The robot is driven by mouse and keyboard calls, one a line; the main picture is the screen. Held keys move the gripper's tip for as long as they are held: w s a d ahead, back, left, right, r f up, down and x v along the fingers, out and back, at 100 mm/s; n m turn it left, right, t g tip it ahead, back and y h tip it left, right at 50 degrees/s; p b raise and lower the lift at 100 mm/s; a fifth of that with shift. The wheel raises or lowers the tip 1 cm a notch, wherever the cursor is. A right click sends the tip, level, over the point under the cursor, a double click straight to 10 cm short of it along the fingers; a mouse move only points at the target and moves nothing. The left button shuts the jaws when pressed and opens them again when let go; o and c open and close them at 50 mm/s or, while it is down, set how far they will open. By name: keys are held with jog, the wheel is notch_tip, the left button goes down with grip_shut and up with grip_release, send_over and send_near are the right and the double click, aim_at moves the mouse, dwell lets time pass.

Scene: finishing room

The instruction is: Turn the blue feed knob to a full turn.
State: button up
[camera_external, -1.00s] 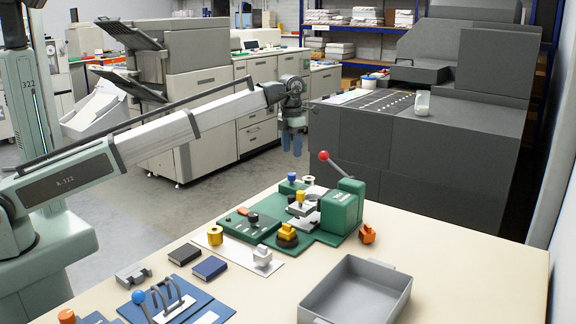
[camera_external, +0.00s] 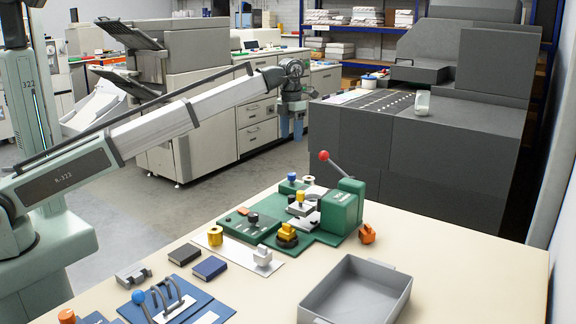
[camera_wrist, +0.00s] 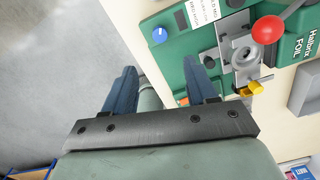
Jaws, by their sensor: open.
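The blue feed knob (camera_external: 292,177) stands on the back corner of the green foil machine (camera_external: 342,207). In the wrist view the blue knob (camera_wrist: 160,36) is round with a white mark on its top, on a green plate ahead of the fingertips. My gripper (camera_external: 291,136) hangs in the air above and behind the knob, apart from it. In the wrist view my gripper (camera_wrist: 160,68) is open, its two blue fingers spread with nothing held between them.
A lever with a red ball (camera_external: 323,156) rises from the machine near the knob. A yellow knob (camera_external: 287,231) and a dark knob (camera_external: 253,218) sit in front. A grey tray (camera_external: 392,310) stands on the beige table (camera_external: 455,262). Air around my gripper looks clear.

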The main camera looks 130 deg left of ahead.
aim_at(291, 174)
notch_tip(291, 174, down, 14)
jog(key=n, duration=3.4)
jog(key=shift+d+r+n, duration=0.1)
jog(key=shift+n, duration=0.3)
jog(key=shift+c, duration=0.5)
jog(key=c, duration=1)
jog(key=shift+o, duration=0.2)
